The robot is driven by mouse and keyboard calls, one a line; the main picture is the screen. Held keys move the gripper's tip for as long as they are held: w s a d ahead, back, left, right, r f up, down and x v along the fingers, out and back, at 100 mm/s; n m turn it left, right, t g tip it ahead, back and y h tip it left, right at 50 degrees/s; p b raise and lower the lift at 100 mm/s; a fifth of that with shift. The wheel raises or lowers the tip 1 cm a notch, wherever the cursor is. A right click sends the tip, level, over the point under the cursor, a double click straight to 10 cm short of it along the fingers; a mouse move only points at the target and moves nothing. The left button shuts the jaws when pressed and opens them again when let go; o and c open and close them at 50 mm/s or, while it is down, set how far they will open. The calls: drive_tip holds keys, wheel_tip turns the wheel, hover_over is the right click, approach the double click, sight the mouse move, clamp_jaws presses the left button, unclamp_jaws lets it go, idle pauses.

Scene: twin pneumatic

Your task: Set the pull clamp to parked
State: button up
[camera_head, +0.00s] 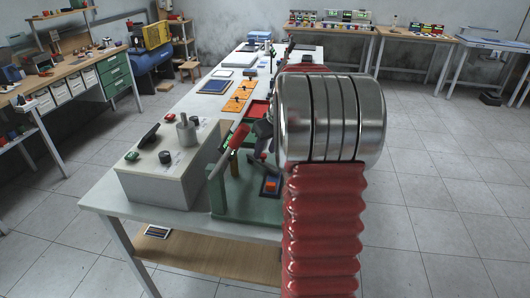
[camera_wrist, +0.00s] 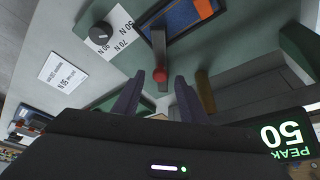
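A grey metal lever with a red ball end (camera_wrist: 161,75) shows in the wrist view, beside a blue pad with an orange block. I take it to be part of the pull clamp, but cannot be sure. My gripper (camera_wrist: 159,78) is open, with its two dark fingers apart on either side of the red ball. I cannot tell whether they touch it. My arm hides much of the fixture and most of my gripper there.
Beside the fixture is a pale box (camera_head: 150,188) with knobs. A black knob (camera_wrist: 100,33) sits by 50 N and 70 N markings. A green display (camera_wrist: 285,135) reads PEAK 50. A brass-coloured post (camera_wrist: 206,92) stands right of the fingers. Orange plates (camera_head: 237,97) lie farther along the table.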

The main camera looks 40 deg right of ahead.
drive_tip(key=shift+x, duration=0.8)
drive_tip(key=shift+c, duration=0.2)
clamp_jaws()
